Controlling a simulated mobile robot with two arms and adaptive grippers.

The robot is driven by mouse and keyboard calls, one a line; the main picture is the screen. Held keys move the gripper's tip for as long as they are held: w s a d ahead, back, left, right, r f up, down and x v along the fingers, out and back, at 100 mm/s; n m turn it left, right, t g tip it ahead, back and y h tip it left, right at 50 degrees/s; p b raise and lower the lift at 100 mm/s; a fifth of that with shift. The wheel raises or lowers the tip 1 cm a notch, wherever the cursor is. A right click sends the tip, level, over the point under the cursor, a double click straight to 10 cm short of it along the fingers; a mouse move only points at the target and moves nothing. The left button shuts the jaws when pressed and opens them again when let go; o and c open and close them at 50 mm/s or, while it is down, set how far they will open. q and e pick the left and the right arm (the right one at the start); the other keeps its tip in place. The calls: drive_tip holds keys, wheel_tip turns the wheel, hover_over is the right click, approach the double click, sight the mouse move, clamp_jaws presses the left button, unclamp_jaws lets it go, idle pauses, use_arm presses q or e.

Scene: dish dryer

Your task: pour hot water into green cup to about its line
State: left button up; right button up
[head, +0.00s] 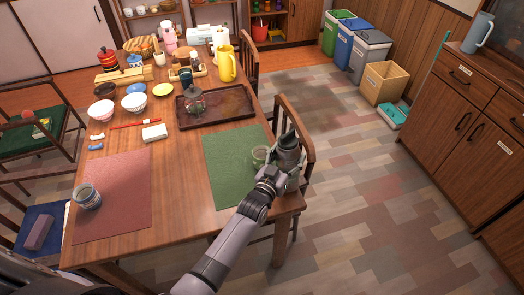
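A small pale, greenish cup (259,155) stands near the right edge of the green mat (222,180); the level inside it is too small to read. My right gripper (288,148) is just right of this cup, at the table's right edge. A grey-green shape with a dark top is at its fingers; I cannot tell whether it is a held vessel or only the gripper itself. A yellow pitcher (226,66) stands at the far end of the table. A grey-blue pitcher (478,33) stands on the cabinet at the right. My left gripper is not in view.
A dark tray (240,116) with a small glass pot (195,103) lies beyond the green mat. Bowls (134,101) stand at the left. A chair (298,118) is close to my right gripper.

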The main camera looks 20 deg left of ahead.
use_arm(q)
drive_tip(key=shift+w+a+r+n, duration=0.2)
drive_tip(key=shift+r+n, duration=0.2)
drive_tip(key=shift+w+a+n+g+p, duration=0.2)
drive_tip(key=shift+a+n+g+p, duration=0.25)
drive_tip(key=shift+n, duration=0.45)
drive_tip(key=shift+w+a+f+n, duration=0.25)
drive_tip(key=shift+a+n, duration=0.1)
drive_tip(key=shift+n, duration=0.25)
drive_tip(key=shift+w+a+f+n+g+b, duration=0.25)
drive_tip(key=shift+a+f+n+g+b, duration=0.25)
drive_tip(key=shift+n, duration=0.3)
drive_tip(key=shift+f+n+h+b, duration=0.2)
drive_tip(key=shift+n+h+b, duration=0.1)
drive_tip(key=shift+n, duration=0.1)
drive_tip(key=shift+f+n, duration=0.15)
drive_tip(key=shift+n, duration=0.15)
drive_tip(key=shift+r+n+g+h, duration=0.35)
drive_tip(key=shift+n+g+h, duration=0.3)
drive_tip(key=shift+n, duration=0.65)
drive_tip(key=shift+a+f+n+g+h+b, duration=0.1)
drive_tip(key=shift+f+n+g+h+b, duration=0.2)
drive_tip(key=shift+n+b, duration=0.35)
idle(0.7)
